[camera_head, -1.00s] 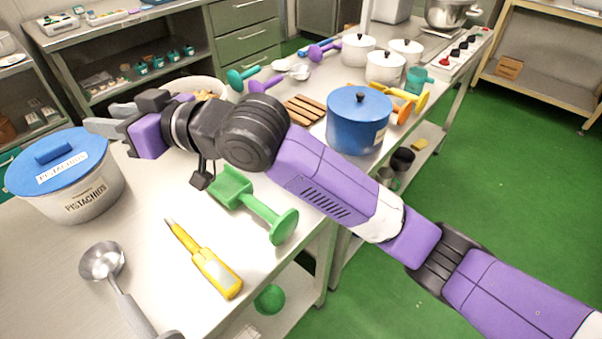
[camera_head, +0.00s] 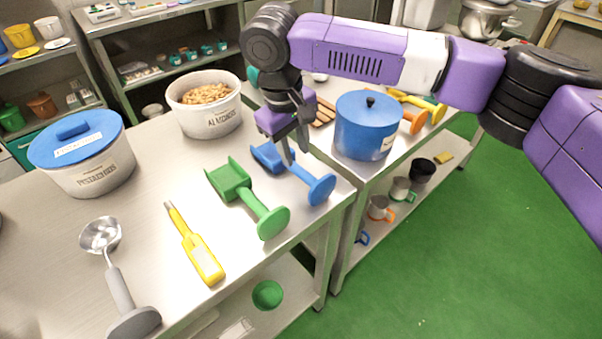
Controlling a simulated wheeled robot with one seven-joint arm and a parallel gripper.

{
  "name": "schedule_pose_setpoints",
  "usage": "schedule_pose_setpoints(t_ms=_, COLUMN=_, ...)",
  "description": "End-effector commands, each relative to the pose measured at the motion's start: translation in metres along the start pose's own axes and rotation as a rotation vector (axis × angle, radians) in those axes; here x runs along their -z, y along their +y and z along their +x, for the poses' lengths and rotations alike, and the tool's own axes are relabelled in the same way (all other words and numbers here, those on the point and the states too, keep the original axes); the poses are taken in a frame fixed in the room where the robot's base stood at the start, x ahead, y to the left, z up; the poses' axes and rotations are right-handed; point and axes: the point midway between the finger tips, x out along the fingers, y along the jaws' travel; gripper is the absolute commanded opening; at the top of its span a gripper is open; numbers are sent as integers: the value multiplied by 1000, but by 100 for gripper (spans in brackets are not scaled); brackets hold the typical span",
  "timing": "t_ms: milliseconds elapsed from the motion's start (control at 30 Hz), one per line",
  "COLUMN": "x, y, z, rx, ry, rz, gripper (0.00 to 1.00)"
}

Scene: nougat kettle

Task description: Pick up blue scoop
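The blue scoop (camera_head: 307,178) lies on the steel table near its right corner, its round knob end toward the lower right. Its scoop end is at the upper left, partly behind my gripper. My gripper (camera_head: 297,157) points down over the scoop, with its fingers at the scoop's neck or just above it. The fingers look apart, with a gap between them. I cannot tell whether they touch the scoop.
A green scoop (camera_head: 250,196) lies just left of the blue one. A yellow thermometer (camera_head: 196,245) and a ladle (camera_head: 116,285) lie farther left. An almond tub (camera_head: 207,119) and a pistachio pot (camera_head: 82,157) stand behind. A blue pot (camera_head: 364,125) stands to the right.

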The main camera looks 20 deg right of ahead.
Motion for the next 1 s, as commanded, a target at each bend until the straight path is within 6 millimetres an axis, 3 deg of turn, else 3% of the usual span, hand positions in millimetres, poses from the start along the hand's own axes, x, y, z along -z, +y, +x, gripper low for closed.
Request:
schedule_pose_setpoints(t_ms=100, x=-9, y=3, z=2, rx=-16, ry=-35, rz=18, gripper=33)
schedule_pose_setpoints(t_ms=433, x=-7, y=2, z=33, rx=-17, ry=-32, rz=24, gripper=33)
schedule_pose_setpoints(t_ms=700, x=-4, y=0, z=70, rx=-16, ry=-32, rz=25, gripper=33)
schedule_pose_setpoints(t_ms=1000, x=-4, y=0, z=78, rx=-15, ry=-30, rz=25, gripper=33)
